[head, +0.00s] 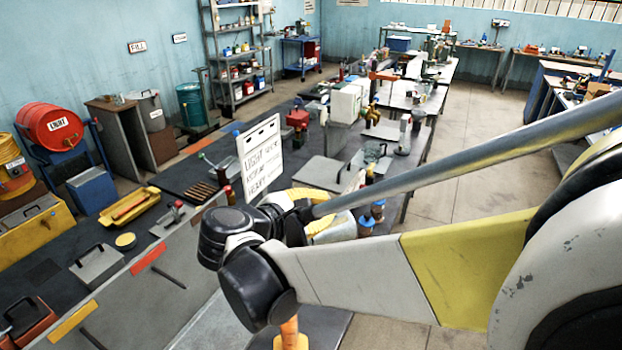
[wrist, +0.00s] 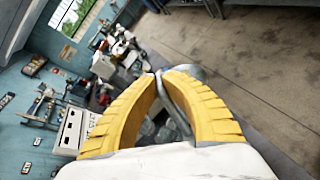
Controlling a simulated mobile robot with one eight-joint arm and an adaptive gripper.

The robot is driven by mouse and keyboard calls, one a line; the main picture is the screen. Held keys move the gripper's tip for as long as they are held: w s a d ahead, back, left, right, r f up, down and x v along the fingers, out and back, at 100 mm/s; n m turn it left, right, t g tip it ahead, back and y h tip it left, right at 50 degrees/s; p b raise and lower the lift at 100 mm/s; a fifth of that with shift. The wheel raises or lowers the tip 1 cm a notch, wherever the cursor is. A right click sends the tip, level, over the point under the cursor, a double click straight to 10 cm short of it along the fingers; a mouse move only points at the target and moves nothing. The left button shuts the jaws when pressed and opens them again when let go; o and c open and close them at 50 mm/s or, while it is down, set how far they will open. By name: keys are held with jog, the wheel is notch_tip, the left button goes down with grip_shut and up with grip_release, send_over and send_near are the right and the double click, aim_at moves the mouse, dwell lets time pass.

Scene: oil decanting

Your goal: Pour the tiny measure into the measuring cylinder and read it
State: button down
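My gripper (wrist: 163,75) has two ribbed yellow fingers, which nearly meet at their tips in the wrist view. A thin grey metal piece (wrist: 174,97) runs between them, and more grey shows behind the right finger. It looks like part of the tiny measure, held at the tips; its cup and contents cannot be made out. In the head view my arm and wrist hide most of the gripper, over the near end of the benches. I cannot pick out the measuring cylinder for certain; a slim upright grey vessel (head: 404,136) stands on the bench beyond my arm.
A white sign (head: 262,158) with handwritten lines stands on the dark bench. A yellow tray (head: 131,205), a grey lidded box (head: 97,266) and a red drum (head: 52,126) are at the left. White containers (head: 346,103) stand farther back. Concrete floor (head: 478,125) is clear at the right.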

jog(key=shift+s+a+r+t+h+b, duration=0.3)
jog(key=shift+a+r+t+b, duration=0.15)
jog(key=shift+b, duration=0.2)
dwell(0.9)
jog(key=d+g+p, duration=0.1)
jog(key=p, duration=0.1)
jog(key=w+d+f+g+y+p, duration=0.1)
jog(key=p, duration=0.1)
jog(key=shift+w, duration=0.25)
jog(key=shift+w+d+f+g+y, duration=0.25)
jog(key=shift+d+f+y, duration=0.15)
jog(key=shift+f, duration=0.25)
jog(key=shift+w+d+f+g+y, duration=0.25)
jog(key=shift+f+y, duration=0.15)
jog(key=shift+f, duration=0.2)
jog(key=shift+a+f+m, duration=0.15)
jog(key=shift+f+m, duration=0.15)
jog(key=shift+f, duration=0.05)
jog(key=shift+f+g, duration=0.25)
jog(key=shift+f, duration=0.05)
jog(key=w+d+f+m+g+y+b, duration=0.1)
jog(key=f+g+y+b, duration=0.3)
jog(key=f, duration=0.4)
jog(key=w+d+f+m+g+y+b, duration=0.1)
jog(key=w+d+f+g+y+b, duration=0.1)
jog(key=f, duration=0.6)
jog(key=shift+w+d+f+g+y+b, duration=0.35)
jog(key=shift+d+g+y+b, duration=0.35)
jog(key=shift+g+y+b, duration=1)
